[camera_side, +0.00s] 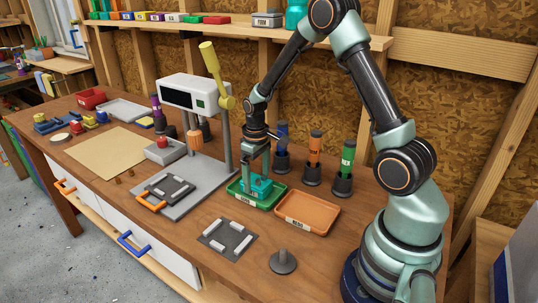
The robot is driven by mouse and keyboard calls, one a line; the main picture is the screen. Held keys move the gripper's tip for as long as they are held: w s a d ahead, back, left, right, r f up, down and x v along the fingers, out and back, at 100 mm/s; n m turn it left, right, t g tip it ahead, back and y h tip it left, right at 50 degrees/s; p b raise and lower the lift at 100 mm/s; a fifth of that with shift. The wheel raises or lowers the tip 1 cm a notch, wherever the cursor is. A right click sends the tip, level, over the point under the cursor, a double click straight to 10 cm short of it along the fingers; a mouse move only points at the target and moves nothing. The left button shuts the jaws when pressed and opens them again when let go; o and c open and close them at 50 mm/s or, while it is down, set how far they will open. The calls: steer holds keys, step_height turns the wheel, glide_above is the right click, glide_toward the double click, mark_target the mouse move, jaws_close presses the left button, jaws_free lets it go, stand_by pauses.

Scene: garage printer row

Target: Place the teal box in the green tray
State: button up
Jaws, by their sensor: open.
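The teal box (260,187) sits inside the green tray (268,205) on the wooden bench. My gripper (257,178) is over the green tray, pointing down, with its fingers at the teal box. It is open. I cannot tell whether the fingers touch the box, and they hide part of it.
An orange tray (322,219) is right of the green tray. Several bottles in dark holders, one orange (314,158), stand behind. A press with a white head (188,92) stands at left.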

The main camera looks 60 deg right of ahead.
step_height(320, 180, up, 10)
steer(key=r, duration=0.1)
steer(key=s+a+r+t, duration=0.5)
steer(key=s+a+r, duration=0.6)
steer(key=a, duration=0.1)
steer(key=shift+s+t, duration=0.15)
steer(key=shift+t, duration=0.15)
stand_by(1.1)
